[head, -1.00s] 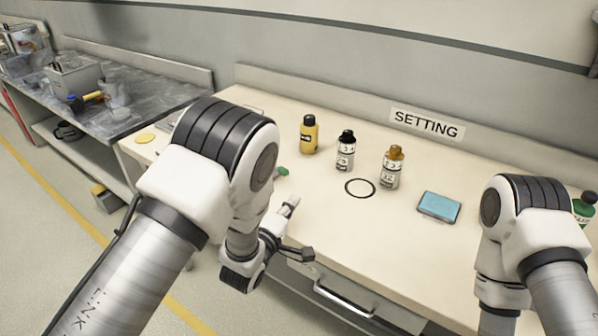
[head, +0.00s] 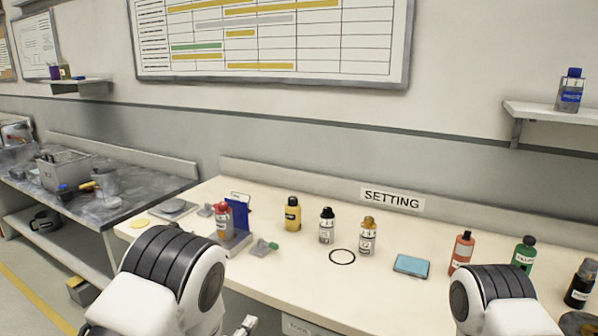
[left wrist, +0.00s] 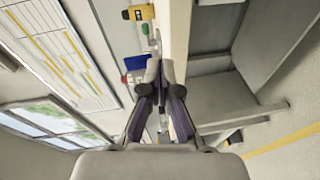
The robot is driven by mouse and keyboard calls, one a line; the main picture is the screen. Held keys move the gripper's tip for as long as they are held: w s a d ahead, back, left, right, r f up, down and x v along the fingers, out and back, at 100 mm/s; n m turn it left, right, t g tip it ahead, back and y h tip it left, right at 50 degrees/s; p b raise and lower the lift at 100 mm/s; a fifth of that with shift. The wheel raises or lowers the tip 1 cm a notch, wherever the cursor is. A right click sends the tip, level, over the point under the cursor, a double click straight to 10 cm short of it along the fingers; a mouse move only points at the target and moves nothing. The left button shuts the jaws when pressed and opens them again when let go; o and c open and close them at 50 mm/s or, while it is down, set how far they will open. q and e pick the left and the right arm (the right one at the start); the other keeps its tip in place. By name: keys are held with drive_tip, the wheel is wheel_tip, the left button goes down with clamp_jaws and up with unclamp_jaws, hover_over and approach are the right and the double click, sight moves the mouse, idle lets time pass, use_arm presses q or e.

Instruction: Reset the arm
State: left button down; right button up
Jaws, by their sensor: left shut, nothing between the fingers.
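My left arm (head: 165,285) rises from the bottom left of the head view, bent at a black-banded joint. Only a small pale part of its far end shows at the bottom edge. In the left wrist view my left gripper (left wrist: 160,75) is shut and empty, its fingertips together in front of the bench edge. My right arm (head: 495,300) shows at the bottom right of the head view; its gripper is out of frame.
The cream bench (head: 300,275) holds a yellow bottle (head: 292,214), a black ring (head: 342,257), a blue pad (head: 411,266) and several other bottles. A red-topped bottle stands by a blue panel (head: 238,215). A grey bench (head: 100,205) stands left.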

use_arm(q)
drive_tip(key=s+a+f+m+g+y+p, duration=0.1)
drive_tip(key=s+a+f+g+y, duration=0.1)
drive_tip(key=s+a+f+g, duration=0.4)
drive_tip(key=s+a+f+m+g+y+p, duration=0.1)
drive_tip(key=s+a+f+g+y+p, duration=0.15)
drive_tip(key=s+a+f, duration=0.6)
drive_tip(key=s+f+m+g, duration=0.1)
drive_tip(key=s+m+g, duration=0.3)
drive_tip(key=s, duration=0.7)
drive_tip(key=s+f+m+g, duration=0.2)
drive_tip(key=s+m, duration=0.5)
drive_tip(key=s, duration=0.4)
drive_tip(key=shift+d+f+g+b, duration=0.25)
drive_tip(key=shift+d+g+b, duration=0.1)
drive_tip(key=shift+g, duration=0.5)
drive_tip(key=shift+h, duration=0.25)
